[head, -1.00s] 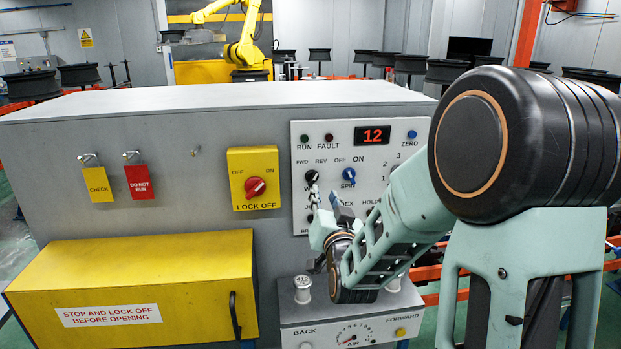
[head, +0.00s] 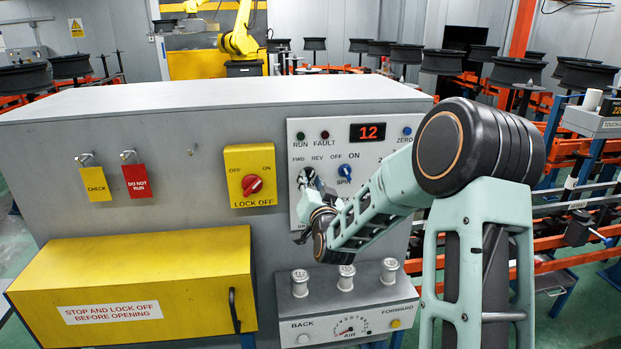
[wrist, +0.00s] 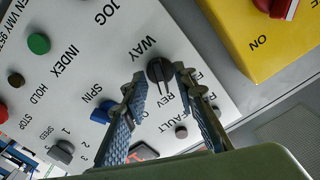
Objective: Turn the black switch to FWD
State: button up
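The black switch (wrist: 160,72) is a round knob above the word WAY on the white control panel (head: 297,210). In the wrist view its narrow grip bar appears to point toward REV. The FWD lettering is mostly covered by a finger. My gripper (wrist: 160,82) is open, with one blue-padded finger to each side of the knob and the knob between or just beyond the tips. I cannot tell whether either finger touches it.
A blue SPIN switch (head: 345,171) sits right of the black one; it also shows in the wrist view (wrist: 103,112). A yellow LOCK OFF plate (head: 250,160) with a red knob is to the left. An air unit (head: 350,300) with several grey knobs juts out below.

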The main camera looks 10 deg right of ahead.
jog(key=shift+w, duration=0.3)
jog(key=shift+c, duration=0.4)
grip_shut()
